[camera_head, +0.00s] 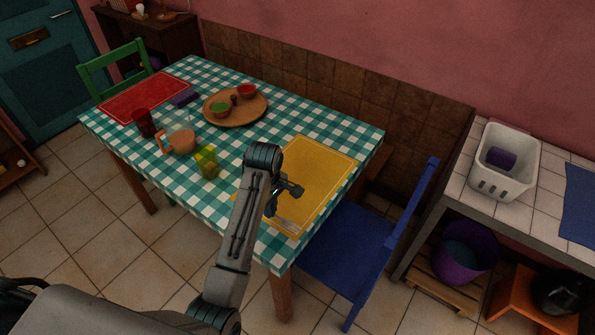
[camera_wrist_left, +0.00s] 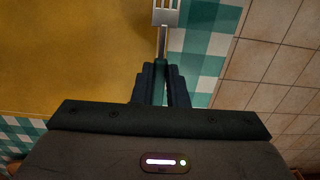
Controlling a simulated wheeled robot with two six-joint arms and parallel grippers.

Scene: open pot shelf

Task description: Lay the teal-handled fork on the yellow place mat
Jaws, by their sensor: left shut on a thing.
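The yellow place mat (camera_head: 318,172) lies on the checked table near its right corner. My left gripper (camera_head: 276,210) is over the mat's near edge. In the left wrist view the left gripper (camera_wrist_left: 161,80) is shut on the fork (camera_wrist_left: 163,42) by its handle, and the metal tines point away from the jaws. The fork (camera_head: 284,223) also shows faintly in the head view, near the mat's lower edge. In the wrist view it lines up with the boundary between mat and cloth. I cannot tell whether it touches the mat. My right gripper is not in view.
The table (camera_head: 225,152) also holds a wooden tray (camera_head: 236,118) with bowls, a pitcher (camera_head: 179,136), a yellow-green cup (camera_head: 206,161), a dark red cup (camera_head: 144,123) and a red mat (camera_head: 150,95). A blue chair (camera_head: 350,248) stands at the right. A counter with a white basket (camera_head: 506,160) is farther right.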

